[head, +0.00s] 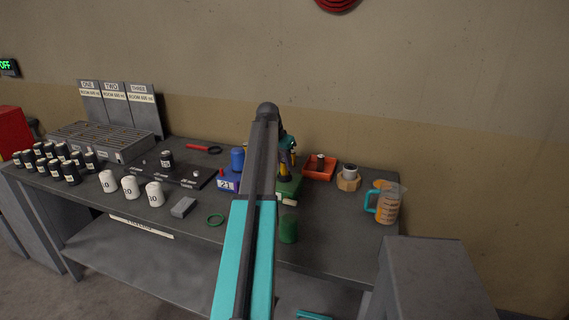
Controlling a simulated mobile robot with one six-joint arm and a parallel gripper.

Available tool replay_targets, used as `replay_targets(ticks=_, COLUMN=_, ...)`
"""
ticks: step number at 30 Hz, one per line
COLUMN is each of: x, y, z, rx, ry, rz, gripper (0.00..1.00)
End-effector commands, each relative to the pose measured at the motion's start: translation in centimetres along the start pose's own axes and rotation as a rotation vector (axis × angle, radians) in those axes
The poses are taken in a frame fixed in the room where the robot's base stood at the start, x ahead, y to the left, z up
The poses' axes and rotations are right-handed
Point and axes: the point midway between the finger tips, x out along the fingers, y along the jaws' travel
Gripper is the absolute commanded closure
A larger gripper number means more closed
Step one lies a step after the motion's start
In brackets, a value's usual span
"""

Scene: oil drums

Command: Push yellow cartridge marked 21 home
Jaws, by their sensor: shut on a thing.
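A yellow piece (283,171), which looks like the yellow cartridge, stands upright just right of my arm. No number can be read on it. A green block (291,188) is directly below it, and whether the piece is seated in it cannot be told. My gripper (286,158) points down at the top of the yellow piece and looks shut on it. My own arm hides the left side of the gripper and of the green block. A blue block (228,184) with a plate reading 21 and a blue cylinder (237,160) are left of the arm.
A green cylinder (289,229) stands near the front edge of the bench. White cups (131,187), black canisters (68,172) and a grey block (183,207) are left.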

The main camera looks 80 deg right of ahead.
Motion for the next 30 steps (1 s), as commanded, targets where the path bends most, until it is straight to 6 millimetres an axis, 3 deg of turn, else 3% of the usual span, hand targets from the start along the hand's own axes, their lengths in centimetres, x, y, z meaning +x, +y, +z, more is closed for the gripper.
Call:
replay_targets(ticks=17, x=0.86, y=0.05, z=0.41, rx=0.000, ry=-0.003, rz=0.001, gripper=0.97)
replay_targets(ticks=18, x=0.82, y=0.04, z=0.39, rx=0.000, ry=-0.003, rz=0.001, gripper=0.68)
replay_targets(ticks=21, x=0.80, y=0.04, z=0.37, rx=0.000, ry=-0.002, rz=0.001, gripper=0.53)
replay_targets(ticks=30, x=0.72, y=0.03, z=0.32, rx=0.000, ry=-0.001, rz=0.001, gripper=0.53)
